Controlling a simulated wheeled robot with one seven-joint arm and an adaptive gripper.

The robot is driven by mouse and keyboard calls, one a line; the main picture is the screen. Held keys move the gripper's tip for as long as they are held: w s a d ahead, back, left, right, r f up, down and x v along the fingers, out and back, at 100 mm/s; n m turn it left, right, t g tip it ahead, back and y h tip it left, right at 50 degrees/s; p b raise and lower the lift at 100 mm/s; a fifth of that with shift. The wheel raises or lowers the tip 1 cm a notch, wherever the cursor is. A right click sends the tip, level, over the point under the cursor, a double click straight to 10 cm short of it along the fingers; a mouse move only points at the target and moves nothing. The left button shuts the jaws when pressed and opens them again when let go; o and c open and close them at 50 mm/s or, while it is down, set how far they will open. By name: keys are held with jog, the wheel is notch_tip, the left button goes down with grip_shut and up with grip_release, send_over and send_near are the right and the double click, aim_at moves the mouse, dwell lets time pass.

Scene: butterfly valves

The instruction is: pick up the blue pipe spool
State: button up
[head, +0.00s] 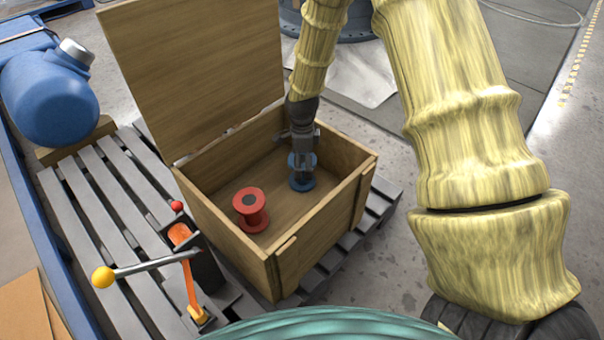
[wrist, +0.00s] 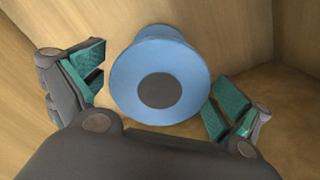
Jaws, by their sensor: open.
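The blue pipe spool (head: 302,183) stands upright on the floor of the open wooden crate (head: 225,208), near its right side. In the wrist view the spool (wrist: 185,68) shows its round blue top flange with a dark grey centre. My gripper (head: 302,162) is down inside the crate over the spool. In the wrist view the gripper (wrist: 158,92) is open, with one green-padded finger on each side of the spool. A gap shows at the left finger; the right finger lies close to the flange, and I cannot tell if it touches. My gripper hides part of the spool in the head view.
A red spool (head: 250,208) stands in the crate to the left of the blue one. The crate's raised lid (head: 190,75) is at the back left. A lever with a yellow knob (head: 103,277) stands on the slatted pallet (head: 105,205) at the left.

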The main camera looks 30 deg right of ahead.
jog(key=shift+r, duration=0.1)
jog(key=c, duration=1.5)
